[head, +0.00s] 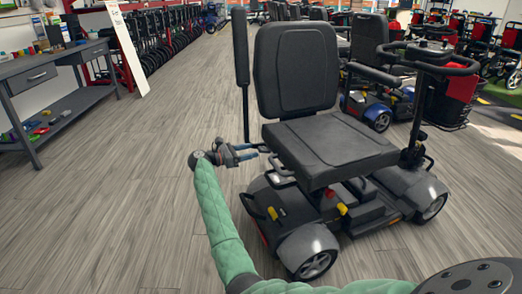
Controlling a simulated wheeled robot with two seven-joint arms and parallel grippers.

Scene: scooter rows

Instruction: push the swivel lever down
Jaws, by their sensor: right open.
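A grey mobility scooter (385,200) stands in the middle right, with a black seat (325,142) and upright backrest (296,68). A dark lever-like handle (282,170) shows at the seat's left edge; I cannot tell for sure whether it is the swivel lever. A small yellow tab (342,208) and a red part show below the seat's front. My right gripper (262,150), on the green-sleeved arm, is open at the seat's left edge, just above the dark handle. I cannot tell whether it touches anything. My left gripper is out of view.
The near armrest (241,70) is raised upright beside the backrest. The tiller with handlebars (434,62) stands at the right, with another scooter (378,105) behind. A grey workbench (55,72) stands at the left. The wooden floor (120,210) at left is clear.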

